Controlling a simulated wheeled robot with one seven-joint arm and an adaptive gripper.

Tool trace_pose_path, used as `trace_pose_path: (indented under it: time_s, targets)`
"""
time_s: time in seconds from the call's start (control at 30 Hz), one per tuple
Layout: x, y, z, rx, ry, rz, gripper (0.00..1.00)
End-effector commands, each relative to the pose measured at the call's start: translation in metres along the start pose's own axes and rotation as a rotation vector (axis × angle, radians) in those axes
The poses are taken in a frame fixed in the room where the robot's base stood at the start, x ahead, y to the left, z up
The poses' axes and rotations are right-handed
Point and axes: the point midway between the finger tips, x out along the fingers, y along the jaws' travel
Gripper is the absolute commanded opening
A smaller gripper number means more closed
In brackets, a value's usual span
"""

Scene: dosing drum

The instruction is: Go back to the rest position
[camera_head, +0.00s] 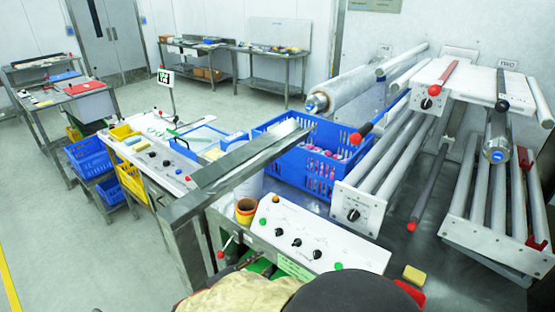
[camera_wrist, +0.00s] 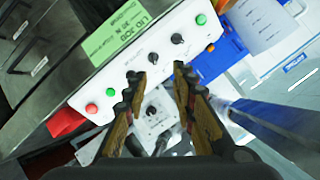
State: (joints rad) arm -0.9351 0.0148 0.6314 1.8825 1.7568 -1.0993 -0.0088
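My gripper (camera_wrist: 158,76) shows in the wrist view with its two fingers apart and nothing between them. It hangs over a white control panel (camera_wrist: 125,58) with black knobs, green buttons and a red button. A black knob (camera_wrist: 152,57) shows just beyond the fingertips; I cannot tell how close they are to it. In the head view the control panel (camera_head: 303,239) is at the bottom middle. My arm covers the bottom there, and the gripper is hidden.
A blue crate (camera_head: 318,170) stands behind the panel. A steel beam (camera_head: 245,160) crosses near it. Metal roller frames (camera_head: 385,165) fill the right side. An orange-brown cup (camera_head: 246,212) stands left of the panel. A yellow sponge (camera_head: 414,275) lies at right. Open floor (camera_head: 75,225) is at left.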

Motion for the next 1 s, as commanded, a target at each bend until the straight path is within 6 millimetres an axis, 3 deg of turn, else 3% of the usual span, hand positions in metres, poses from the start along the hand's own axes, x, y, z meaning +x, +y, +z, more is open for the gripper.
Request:
trace_pose_path:
  time_s: [0.17, 0.33, 0.43, 0.53, 0.67, 0.77, 0.9, 1.0]
  targets:
    - [0.008, -0.053, -0.024, 0.025, -0.143, -0.129, 0.27]
    - [-0.003, -0.108, -0.068, -0.011, -0.320, -0.319, 0.27]
    - [-0.021, -0.125, -0.101, -0.088, -0.417, -0.434, 0.27]
    - [-0.043, -0.121, -0.131, -0.203, -0.494, -0.519, 0.27]
    - [-0.070, -0.086, -0.167, -0.394, -0.568, -0.568, 0.27]
    - [-0.087, -0.038, -0.192, -0.559, -0.607, -0.546, 0.27]
    - [-0.104, 0.048, -0.226, -0.777, -0.646, -0.429, 0.27]
    - [-0.113, 0.102, -0.246, -0.884, -0.665, -0.324, 0.27]
